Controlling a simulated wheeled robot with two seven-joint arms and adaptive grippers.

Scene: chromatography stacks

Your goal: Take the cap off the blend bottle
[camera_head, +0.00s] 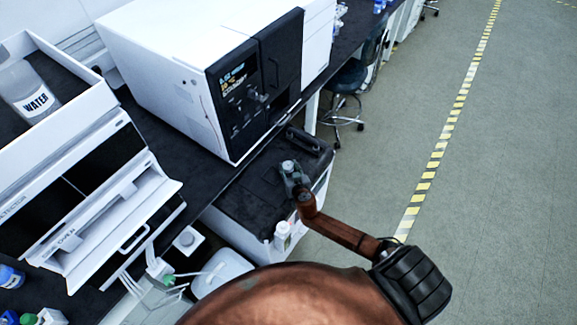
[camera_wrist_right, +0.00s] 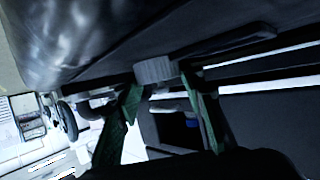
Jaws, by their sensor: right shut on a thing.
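My right gripper (camera_head: 293,182) is above the dark top of a low white unit in the head view. It is shut on a small light-grey cap (camera_head: 288,165). In the right wrist view the ribbed grey cap (camera_wrist_right: 155,70) sits between the tips of the two green fingers. The blend bottle's body is hard to make out; I cannot tell whether the cap is on it or apart from it. A blurred glossy grey surface fills the upper left of the wrist view. My left gripper is out of view.
A white-capped bottle (camera_head: 282,236) stands at the low unit's near edge. A large white instrument (camera_head: 180,75) stands behind, left of the arm. A bottle labelled WATER (camera_head: 30,88) lies in a tray at the far left. Open floor (camera_head: 480,170) is on the right.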

